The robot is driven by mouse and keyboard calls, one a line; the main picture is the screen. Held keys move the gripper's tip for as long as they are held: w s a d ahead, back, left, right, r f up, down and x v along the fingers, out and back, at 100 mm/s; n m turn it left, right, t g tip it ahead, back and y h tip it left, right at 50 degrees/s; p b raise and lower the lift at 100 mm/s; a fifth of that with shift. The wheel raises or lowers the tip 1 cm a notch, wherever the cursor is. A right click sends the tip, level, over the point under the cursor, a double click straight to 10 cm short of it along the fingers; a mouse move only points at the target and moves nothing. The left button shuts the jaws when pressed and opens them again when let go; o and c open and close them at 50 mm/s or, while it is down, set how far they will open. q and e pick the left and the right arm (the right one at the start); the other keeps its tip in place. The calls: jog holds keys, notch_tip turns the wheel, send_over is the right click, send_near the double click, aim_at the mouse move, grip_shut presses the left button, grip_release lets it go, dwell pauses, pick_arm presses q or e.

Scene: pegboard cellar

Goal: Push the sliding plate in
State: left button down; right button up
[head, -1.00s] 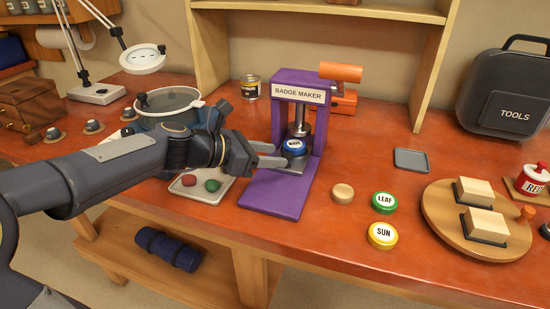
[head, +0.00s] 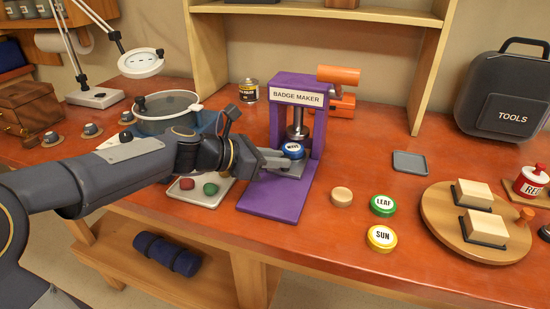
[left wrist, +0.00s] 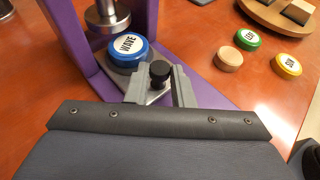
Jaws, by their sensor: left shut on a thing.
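The purple badge maker (head: 273,194) stands on the bench with its metal plunger (head: 297,133) above. A blue badge reading WAVE (head: 292,150) lies on the grey sliding plate (head: 292,171). In the left wrist view the badge (left wrist: 128,48) sits on my side of the plunger (left wrist: 106,16), apart from it. A black knob (left wrist: 160,71) stands at the near end of the plate. My left gripper (head: 282,164) is shut on this knob, with one finger on each side in the wrist view (left wrist: 160,86). My right gripper is out of view.
An orange handle (head: 338,74) sticks out right of the press top. Right of the base lie a wooden disc (head: 341,197), a LEAF badge (head: 383,205) and a SUN badge (head: 382,238). A tray (head: 185,196) with red and green pieces lies left, under my arm.

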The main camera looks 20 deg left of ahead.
pick_arm(q)
jog(key=shift+w+r, duration=0.1)
jog(key=shift+w, duration=0.25)
jog(key=w+p, duration=0.2)
jog(key=w, duration=0.1)
jog(key=shift+w+d, duration=0.1)
jog(key=shift+w, duration=0.25)
jog(key=c, duration=1.7)
grip_release()
jog(key=o, duration=0.4)
jog(key=shift+w, duration=0.2)
jog(key=shift+o, duration=0.2)
jog(key=shift+s, duration=0.1)
jog(key=v, duration=0.7)
jog(key=shift+s+a+p, duration=0.3)
jog(key=shift+p, duration=0.1)
